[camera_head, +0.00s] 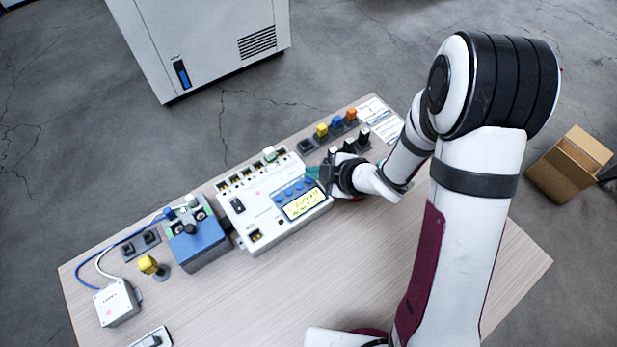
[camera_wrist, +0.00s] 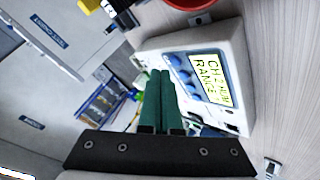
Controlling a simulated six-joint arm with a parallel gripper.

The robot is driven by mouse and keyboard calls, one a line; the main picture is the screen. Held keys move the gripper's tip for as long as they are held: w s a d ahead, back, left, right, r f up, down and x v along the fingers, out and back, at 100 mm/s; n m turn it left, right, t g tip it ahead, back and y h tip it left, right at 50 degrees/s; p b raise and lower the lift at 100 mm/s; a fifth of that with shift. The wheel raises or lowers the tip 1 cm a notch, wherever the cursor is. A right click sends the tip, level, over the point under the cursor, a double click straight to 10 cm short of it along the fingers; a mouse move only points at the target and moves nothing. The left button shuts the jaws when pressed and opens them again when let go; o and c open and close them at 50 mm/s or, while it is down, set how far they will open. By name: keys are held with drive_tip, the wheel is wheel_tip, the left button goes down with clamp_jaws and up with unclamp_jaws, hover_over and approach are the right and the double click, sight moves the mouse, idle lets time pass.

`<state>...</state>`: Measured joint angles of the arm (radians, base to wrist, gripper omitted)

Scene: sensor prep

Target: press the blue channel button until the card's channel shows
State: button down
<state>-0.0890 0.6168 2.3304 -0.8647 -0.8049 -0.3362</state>
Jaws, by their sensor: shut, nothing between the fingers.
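The white instrument (camera_head: 258,212) sits on the bench, with a row of blue buttons (camera_head: 293,190) beside a lit yellow display (camera_head: 304,203). In the wrist view the display (camera_wrist: 204,76) shows "CH", what looks like a 2, and "RANGE" below; the rest is hard to read. The blue buttons (camera_wrist: 183,76) run along its side. My gripper (camera_head: 318,174) is at the instrument's right end near the buttons. Its green fingers (camera_wrist: 161,74) are shut and empty, with their tips beside the button row. I cannot tell whether they touch a button. White printed cards (camera_head: 374,111) lie at the far right; their text is too small to read.
A blue box (camera_head: 201,248) stands left of the instrument, with a yellow-topped part (camera_head: 149,265) and a small white cabled box (camera_head: 116,303) farther left. Racks with coloured and black parts (camera_head: 336,123) stand behind my gripper. The front of the bench is mostly clear.

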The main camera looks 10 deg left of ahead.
sight(313, 183)
drive_tip(key=shift+r, duration=2.5)
drive_tip(key=w+d+r+m+t+h, duration=0.1)
drive_tip(key=d+r+m+h, duration=0.2)
drive_tip(key=d+m, duration=0.3)
drive_tip(key=w+d+r+m+t+h, duration=0.1)
drive_tip(key=d+r+m+h, duration=0.25)
drive_tip(key=d, duration=0.35)
drive_tip(key=s+d+r+m+g+h, duration=0.1)
drive_tip(key=s+d+m+h, duration=0.2)
drive_tip(key=s+d+m, duration=0.25)
drive_tip(key=s+a+r+m+g+y, duration=0.1)
drive_tip(key=s+m, duration=0.4)
drive_tip(key=s, duration=0.5)
drive_tip(key=s+a+r+m+g+y, duration=0.2)
drive_tip(key=s+a+m+g, duration=0.3)
drive_tip(key=s, duration=0.5)
drive_tip(key=shift+s+m+y, duration=0.3)
drive_tip(key=shift+m+y, duration=0.05)
drive_tip(key=shift+m, duration=0.15)
